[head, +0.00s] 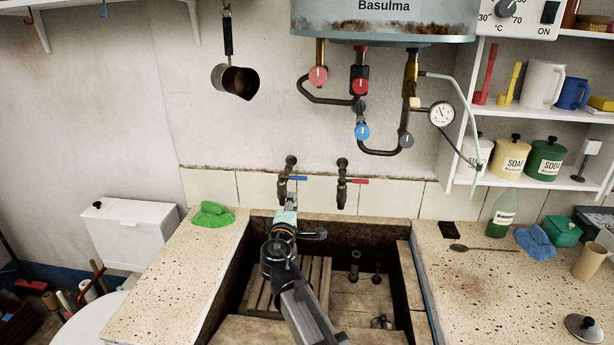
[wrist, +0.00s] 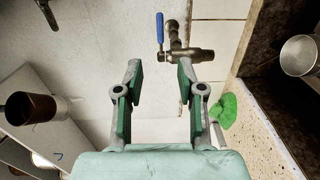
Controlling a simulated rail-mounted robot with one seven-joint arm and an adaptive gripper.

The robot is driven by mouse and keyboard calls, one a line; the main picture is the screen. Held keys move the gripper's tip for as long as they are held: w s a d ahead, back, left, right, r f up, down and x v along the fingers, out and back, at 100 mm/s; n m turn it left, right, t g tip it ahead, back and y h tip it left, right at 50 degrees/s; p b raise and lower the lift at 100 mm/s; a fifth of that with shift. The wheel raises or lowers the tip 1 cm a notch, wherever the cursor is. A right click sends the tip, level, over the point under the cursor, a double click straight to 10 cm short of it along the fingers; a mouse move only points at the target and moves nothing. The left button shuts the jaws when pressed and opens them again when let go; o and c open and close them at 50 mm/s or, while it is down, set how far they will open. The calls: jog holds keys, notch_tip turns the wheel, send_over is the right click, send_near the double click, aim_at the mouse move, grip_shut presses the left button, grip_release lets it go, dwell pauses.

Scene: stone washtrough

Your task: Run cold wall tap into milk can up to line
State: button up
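The left wall tap (head: 284,189) has a blue lever (head: 299,178) that points right in the head view. The right wall tap (head: 342,190) has a red lever. My gripper (head: 289,203) is just in front of and below the blue-levered tap. In the wrist view my gripper (wrist: 160,88) is open, with nothing between its green pads. The blue lever (wrist: 160,29) and tap body (wrist: 187,53) show just beyond the fingertips. A round metal vessel (wrist: 300,56), possibly the milk can, is cut off at the right edge. Its fill line and water level cannot be seen.
The stone trough (head: 405,285) has wooden slats (head: 318,275) inside. A green cloth (head: 211,214) lies on the left ledge. A dark pot (head: 235,80) hangs at upper left. The heater (head: 385,22) and pipes are above. A spoon, bottle and grey lid (head: 584,327) are on the right counter.

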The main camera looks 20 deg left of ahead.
aim_at(299, 180)
jog(key=p+x, duration=0.4)
jog(key=x, duration=1.2)
jog(key=shift+a, duration=0.1)
jog(key=shift+c, duration=0.3)
jog(key=shift+f, duration=0.1)
grip_shut()
